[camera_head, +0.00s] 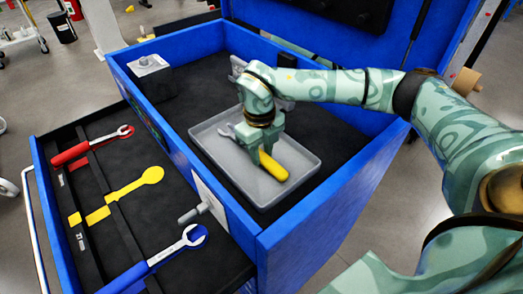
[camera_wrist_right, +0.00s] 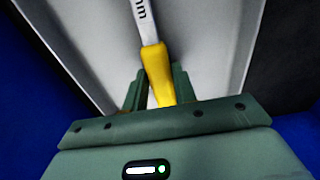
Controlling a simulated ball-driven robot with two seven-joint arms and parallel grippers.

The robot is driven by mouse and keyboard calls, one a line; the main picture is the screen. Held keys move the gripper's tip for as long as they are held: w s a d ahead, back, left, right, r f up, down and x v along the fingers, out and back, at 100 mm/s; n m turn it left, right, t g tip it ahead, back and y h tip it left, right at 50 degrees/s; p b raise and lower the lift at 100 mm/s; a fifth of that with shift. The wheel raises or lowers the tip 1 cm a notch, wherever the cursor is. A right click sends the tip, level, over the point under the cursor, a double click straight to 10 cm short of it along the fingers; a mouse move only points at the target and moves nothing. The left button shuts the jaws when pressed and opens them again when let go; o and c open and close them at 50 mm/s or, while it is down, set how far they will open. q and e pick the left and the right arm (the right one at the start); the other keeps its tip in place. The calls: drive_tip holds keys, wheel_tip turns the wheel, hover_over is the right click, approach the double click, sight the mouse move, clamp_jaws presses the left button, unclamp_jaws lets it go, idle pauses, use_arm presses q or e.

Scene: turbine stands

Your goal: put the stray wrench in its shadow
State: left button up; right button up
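The stray wrench, with a yellow handle (camera_head: 271,167) and grey jaw, lies in a grey tray (camera_head: 308,158) inside the blue chest. The yellow wrench shadow (camera_head: 127,193) is bare in the open drawer at left. My right gripper (camera_head: 264,152) is down in the tray at the wrench. In the right wrist view the yellow handle (camera_wrist_right: 157,75) sits between the two fingers (camera_wrist_right: 159,85), which appear closed against its sides. The wrench's head end is cut off at the top of that view. My left gripper is not in view.
A red wrench (camera_head: 92,146) and a blue wrench (camera_head: 163,257) lie in the drawer (camera_head: 200,275), either side of the shadow. The chest's blue wall (camera_head: 205,180) stands between tray and drawer. A dark box (camera_head: 151,76) with a grey top sits in the chest's far left corner.

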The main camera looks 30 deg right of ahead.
drive_tip(key=o, duration=0.3)
drive_tip(key=r+p, duration=0.1)
drive_tip(key=r, duration=0.3)
drive_tip(key=r+p, duration=0.1)
drive_tip(key=r, duration=0.3)
drive_tip(key=r+p, duration=0.1)
drive_tip(key=r, duration=0.3)
drive_tip(key=shift+w+a+r, duration=0.1)
drive_tip(key=shift+w+r, duration=0.05)
drive_tip(key=shift+w, duration=0.15)
